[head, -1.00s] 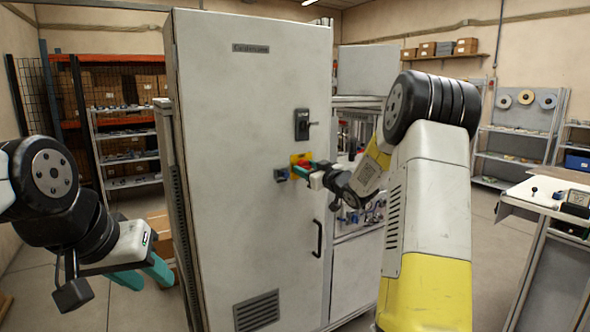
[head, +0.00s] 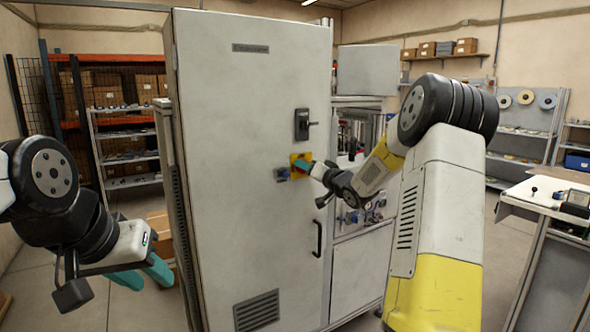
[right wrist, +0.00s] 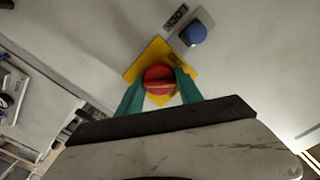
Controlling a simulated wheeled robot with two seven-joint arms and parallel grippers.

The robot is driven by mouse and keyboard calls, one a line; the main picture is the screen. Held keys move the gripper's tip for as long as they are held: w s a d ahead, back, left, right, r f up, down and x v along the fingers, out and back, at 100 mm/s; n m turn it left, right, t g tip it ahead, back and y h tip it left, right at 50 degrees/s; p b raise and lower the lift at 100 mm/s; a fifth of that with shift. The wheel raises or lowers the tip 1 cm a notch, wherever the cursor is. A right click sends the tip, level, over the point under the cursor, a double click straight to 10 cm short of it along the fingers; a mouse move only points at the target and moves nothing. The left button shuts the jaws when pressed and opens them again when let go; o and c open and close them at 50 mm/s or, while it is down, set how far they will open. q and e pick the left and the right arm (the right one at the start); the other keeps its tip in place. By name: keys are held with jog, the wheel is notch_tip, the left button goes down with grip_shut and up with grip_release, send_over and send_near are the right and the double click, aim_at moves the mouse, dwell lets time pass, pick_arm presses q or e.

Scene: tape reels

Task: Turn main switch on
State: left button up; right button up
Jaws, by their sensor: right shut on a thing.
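The main switch is a red rotary knob (right wrist: 158,79) on a yellow plate (right wrist: 146,62), mounted on the front of the grey cabinet (head: 240,200). In the head view the yellow plate (head: 295,158) shows, with the knob largely hidden behind my right gripper. My right gripper (head: 306,166) has its teal fingers on both sides of the knob and is shut on it; in the right wrist view its fingers (right wrist: 158,85) flank the knob, whose grip bar lies roughly across the picture. My left gripper (head: 155,278) hangs low at the left, away from the cabinet; its finger gap is hard to judge.
A blue knob (right wrist: 194,33) beside a LOCK label (right wrist: 176,16) sits close to the switch. A black door handle (head: 302,124) is above and a vertical black pull (head: 318,238) below. A bench (head: 545,195) stands at the right.

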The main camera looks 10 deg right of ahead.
jog(key=m, duration=0.8)
jog(key=shift+d+m, duration=0.1)
jog(key=shift+m, duration=0.3)
dwell(0.4)
jog(key=o, duration=1.4)
jog(key=shift+s, duration=0.1)
jog(key=v, duration=0.7)
jog(key=shift+s, duration=0.25)
